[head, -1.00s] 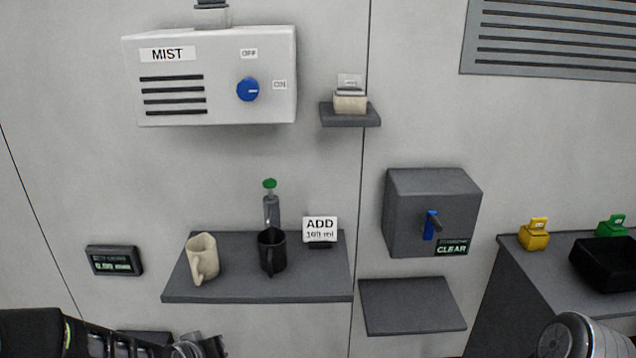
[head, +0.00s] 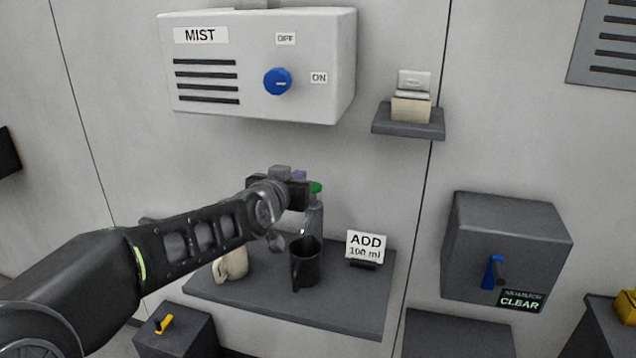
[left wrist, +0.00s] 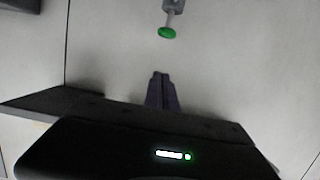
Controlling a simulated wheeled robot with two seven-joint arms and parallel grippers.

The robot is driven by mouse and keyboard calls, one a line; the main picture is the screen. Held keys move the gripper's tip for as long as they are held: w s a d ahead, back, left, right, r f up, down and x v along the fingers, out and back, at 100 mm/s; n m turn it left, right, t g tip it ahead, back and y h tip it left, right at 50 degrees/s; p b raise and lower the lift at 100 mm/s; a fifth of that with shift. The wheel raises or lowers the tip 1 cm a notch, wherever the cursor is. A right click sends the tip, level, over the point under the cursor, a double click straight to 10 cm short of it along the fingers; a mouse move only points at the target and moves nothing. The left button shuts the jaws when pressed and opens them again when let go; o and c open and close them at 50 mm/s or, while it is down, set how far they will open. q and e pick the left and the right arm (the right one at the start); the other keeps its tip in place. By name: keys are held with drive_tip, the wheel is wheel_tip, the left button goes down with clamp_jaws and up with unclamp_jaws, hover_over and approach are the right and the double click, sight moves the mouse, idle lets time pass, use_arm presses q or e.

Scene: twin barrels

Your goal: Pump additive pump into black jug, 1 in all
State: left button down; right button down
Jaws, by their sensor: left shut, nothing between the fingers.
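The additive pump (head: 316,213) is a grey dispenser with a green top, standing at the back of the dark shelf; my left gripper partly hides it. Its green knob (left wrist: 167,33) also shows in the left wrist view, apart from the fingers. The black jug (head: 306,264) stands upright on the shelf, just in front of and below the pump. My left gripper (head: 300,178) is at about the height of the pump's green top, close to it in the head view. In the left wrist view its fingers (left wrist: 161,88) are together and empty. My right gripper is not in view.
An ADD 100 ml sign (head: 366,248) stands right on the shelf (head: 360,310). The MIST box (head: 258,65) hangs above; a dark box with a blue lever (head: 492,272) is at right.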

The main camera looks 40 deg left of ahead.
use_arm(q)
drive_tip(key=p, duration=0.2)
hover_over(314, 194)
drive_tip(key=s, duration=0.1)
wheel_tip(314, 194, down, 2)
wheel_tip(314, 194, down, 4)
drive_tip(key=shift+a+r, duration=0.1)
drive_tip(key=shift+f, duration=0.4)
drive_tip(key=shift+b, duration=0.3)
wheel_tip(314, 194, down, 3)
drive_tip(key=b, duration=0.3)
drive_tip(key=shift+f+b, duration=0.1)
drive_tip(key=shift+b, duration=0.2)
